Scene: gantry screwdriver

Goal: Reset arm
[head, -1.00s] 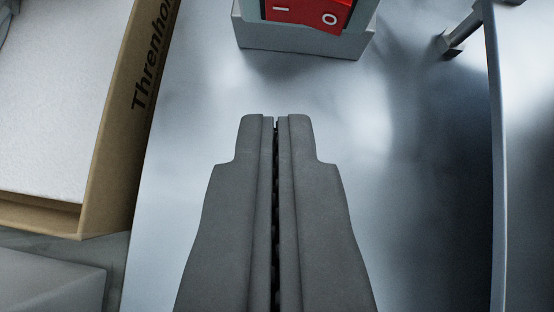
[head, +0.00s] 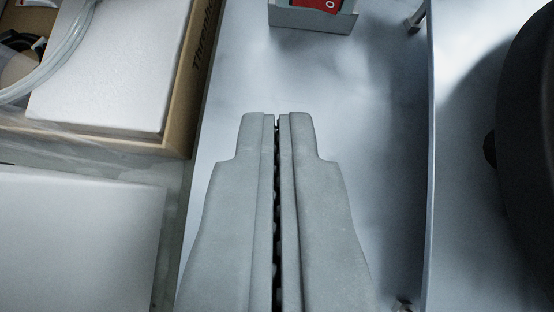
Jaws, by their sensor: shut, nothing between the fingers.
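My gripper (head: 277,118) fills the lower middle of the head view, pointing away from me. Its two grey fingers are shut together with nothing between them. It is over a smooth metal surface (head: 375,130). A red switch (head: 318,4) marked with an O sits in a grey housing (head: 312,20) at the top edge, beyond the fingertips and apart from them. The upper part of the switch is cut off by the frame.
A cardboard box (head: 185,110) with a white block (head: 120,70) and clear tubing (head: 60,75) is at the upper left. A pale flat panel (head: 75,240) lies at the lower left. A metal rail (head: 430,170) and a large dark round object (head: 530,150) are on the right.

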